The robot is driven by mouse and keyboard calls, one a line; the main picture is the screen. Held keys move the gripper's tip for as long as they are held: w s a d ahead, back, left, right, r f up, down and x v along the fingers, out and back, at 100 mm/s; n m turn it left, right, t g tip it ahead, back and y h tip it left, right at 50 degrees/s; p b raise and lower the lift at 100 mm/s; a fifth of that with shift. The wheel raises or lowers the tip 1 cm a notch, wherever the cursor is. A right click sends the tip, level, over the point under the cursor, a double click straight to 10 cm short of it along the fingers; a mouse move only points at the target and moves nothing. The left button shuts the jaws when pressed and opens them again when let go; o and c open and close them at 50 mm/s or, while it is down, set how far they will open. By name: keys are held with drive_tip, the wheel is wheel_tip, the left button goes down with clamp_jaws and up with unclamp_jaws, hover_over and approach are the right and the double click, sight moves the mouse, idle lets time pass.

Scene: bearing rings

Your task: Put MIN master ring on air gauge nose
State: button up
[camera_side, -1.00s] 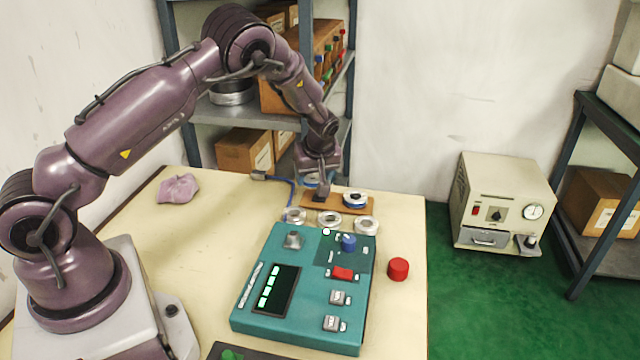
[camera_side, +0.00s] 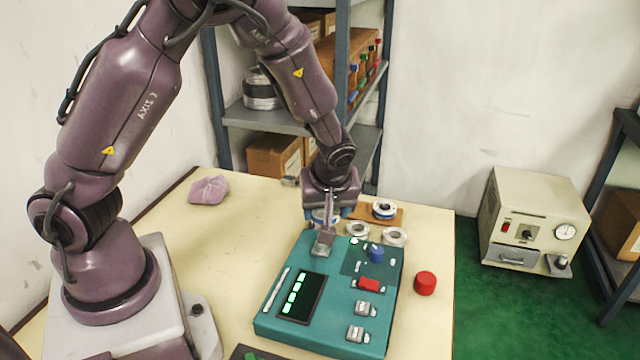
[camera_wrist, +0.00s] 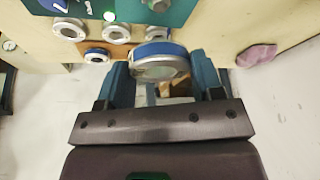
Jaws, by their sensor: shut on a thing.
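My gripper (camera_side: 325,218) is shut on a blue-banded metal ring (camera_wrist: 160,62), which also shows small between the fingers in the side view. Any MIN marking on it is not readable. The ring is held in the air just behind the grey nose (camera_side: 320,246) at the back left of the teal air gauge (camera_side: 262,318). The nose is partly covered by my gripper in the side view. At the top of the wrist view, a grey part, likely the nose (camera_wrist: 157,4), shows on the teal box. Another blue-banded ring (camera_side: 384,209) lies on the brown board (camera_side: 399,217).
Pale metal rings (camera_side: 394,237) stand on the table behind the gauge, close to my gripper. A blue knob (camera_side: 376,254) and red button (camera_side: 370,284) rise from the gauge. A red cylinder (camera_side: 425,283) stands to its right, and a pink lump (camera_side: 208,190) lies at the back left.

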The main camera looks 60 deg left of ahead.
drive_tip(key=shift+s+f+n, duration=0.35)
drive_tip(key=shift+s+n, duration=0.05)
drive_tip(key=shift+n, duration=0.1)
drive_tip(key=shift+f, duration=1.85)
drive_tip(key=shift+f, duration=0.25)
drive_tip(key=shift+f, duration=0.7)
drive_tip(key=shift+f, duration=0.75)
drive_tip(key=o, duration=1.2)
drive_tip(key=shift+c, duration=0.2)
